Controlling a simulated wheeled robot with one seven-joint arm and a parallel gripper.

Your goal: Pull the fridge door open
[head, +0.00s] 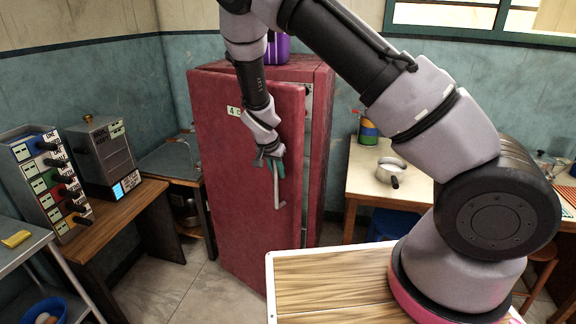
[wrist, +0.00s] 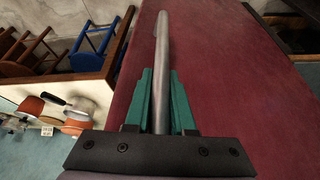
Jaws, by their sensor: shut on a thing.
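The red fridge (head: 318,150) stands in the middle of the head view. Its red door (head: 235,190) is ajar, with a gap showing along its right edge. A grey metal handle (head: 278,188) runs upright near that edge of the door. My gripper (head: 269,163) is at the upper part of the handle, and its fingers hide that part. In the wrist view, the green fingers of my gripper (wrist: 160,100) are shut on the handle (wrist: 162,60), one on each side of the bar. The door face (wrist: 230,80) fills the right of the wrist view.
A wooden table (head: 365,180) with a pan (head: 391,172) stands right of the fridge. A wooden-topped surface (head: 330,285) lies in front, by my arm's base. A wooden counter (head: 115,210) with dispensers stands left. Bare floor (head: 190,285) lies left and in front of the door.

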